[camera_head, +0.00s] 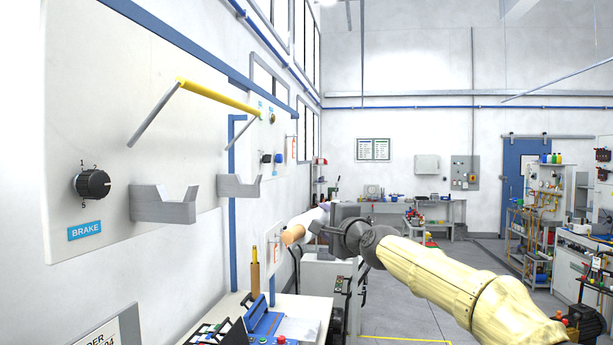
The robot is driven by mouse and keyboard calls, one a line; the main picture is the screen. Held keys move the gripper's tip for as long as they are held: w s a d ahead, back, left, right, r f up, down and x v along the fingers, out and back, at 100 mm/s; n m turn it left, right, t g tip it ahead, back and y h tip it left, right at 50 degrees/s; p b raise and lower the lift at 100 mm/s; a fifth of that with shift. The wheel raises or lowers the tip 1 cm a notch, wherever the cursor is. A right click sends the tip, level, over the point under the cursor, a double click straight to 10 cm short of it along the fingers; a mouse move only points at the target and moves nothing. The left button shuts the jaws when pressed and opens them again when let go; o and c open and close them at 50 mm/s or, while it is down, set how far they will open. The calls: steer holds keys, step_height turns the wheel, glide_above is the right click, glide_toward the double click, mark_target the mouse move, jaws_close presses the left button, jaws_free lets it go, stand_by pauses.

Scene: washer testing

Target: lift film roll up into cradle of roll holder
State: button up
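The roll holder is on the white wall panel at the left. Its cradle has two grey notched brackets, a near one (165,207) and a far one (238,187). Both notches are empty. The film roll (309,219) is a pale cylinder with a brown core end facing me. It lies roughly level, lower and to the right of the far bracket, with no support visible under it. My gripper (319,229) comes from the right and meets the roll's right side. It appears shut on the roll; its fingertips are small and partly hidden.
A yellow bar (217,96) on two grey arms juts out above the brackets. A black BRAKE knob (92,184) is left of them. Below stand a bench with a blue device (262,322) and an upright brown rod (255,278). The space between roll and brackets looks clear.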

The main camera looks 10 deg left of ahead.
steer(key=s+a+r+n+g+y+b, duration=0.1)
steer(key=s+a+r+y, duration=0.2)
steer(key=s+r, duration=0.7)
step_height(320, 180, up, 3)
steer(key=shift+a+f, duration=0.15)
steer(key=shift+a, duration=0.2)
steer(key=shift+s, duration=0.1)
steer(key=shift+a, duration=0.1)
steer(key=w+a+p, duration=0.1)
steer(key=a+p, duration=1.5)
steer(key=a, duration=0.1)
steer(key=f+b, duration=0.3)
steer(key=b, duration=0.1)
steer(key=shift+w+d+f, duration=0.15)
steer(key=shift+d+f, duration=0.1)
steer(key=shift+f, duration=0.15)
